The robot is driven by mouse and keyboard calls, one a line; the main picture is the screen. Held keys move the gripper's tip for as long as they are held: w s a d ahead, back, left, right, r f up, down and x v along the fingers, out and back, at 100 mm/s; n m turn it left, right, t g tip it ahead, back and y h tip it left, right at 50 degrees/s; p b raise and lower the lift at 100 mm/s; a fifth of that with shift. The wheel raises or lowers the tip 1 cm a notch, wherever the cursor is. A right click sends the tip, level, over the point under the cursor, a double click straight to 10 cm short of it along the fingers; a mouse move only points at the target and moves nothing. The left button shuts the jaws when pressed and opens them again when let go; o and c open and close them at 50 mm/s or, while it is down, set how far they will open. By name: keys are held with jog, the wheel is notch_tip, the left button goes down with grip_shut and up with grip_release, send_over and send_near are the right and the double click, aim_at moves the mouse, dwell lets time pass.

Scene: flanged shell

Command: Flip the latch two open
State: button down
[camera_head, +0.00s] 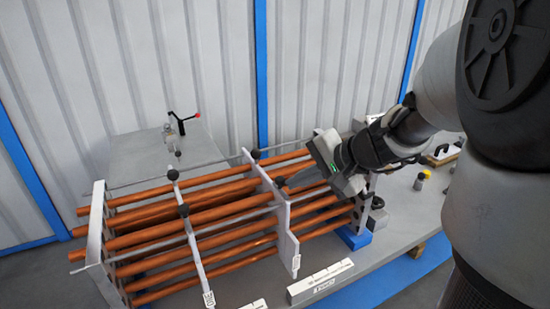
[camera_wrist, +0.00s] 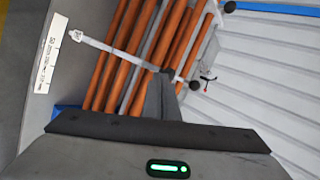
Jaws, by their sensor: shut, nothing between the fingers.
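A rack of copper-coloured tubes (camera_head: 222,212) lies across the table, held by upright white plates (camera_head: 285,222). In the wrist view the closed fingers (camera_wrist: 167,76) partly cover the tubes and a plate end; contact cannot be told.
A small clamp with a red-tipped handle (camera_head: 183,120) stands on a grey surface behind the rack. A white labelled block (camera_head: 320,281) lies at the table's front. A corrugated wall rises behind.

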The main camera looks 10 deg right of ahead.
jog(key=shift+w+a, duration=0.25)
jog(key=w, duration=0.1)
jog(key=w+a, duration=0.1)
jog(key=w, duration=0.1)
jog(key=shift+w+b, duration=0.2)
jog(key=shift+b, duration=0.15)
jog(key=shift+d, duration=0.1)
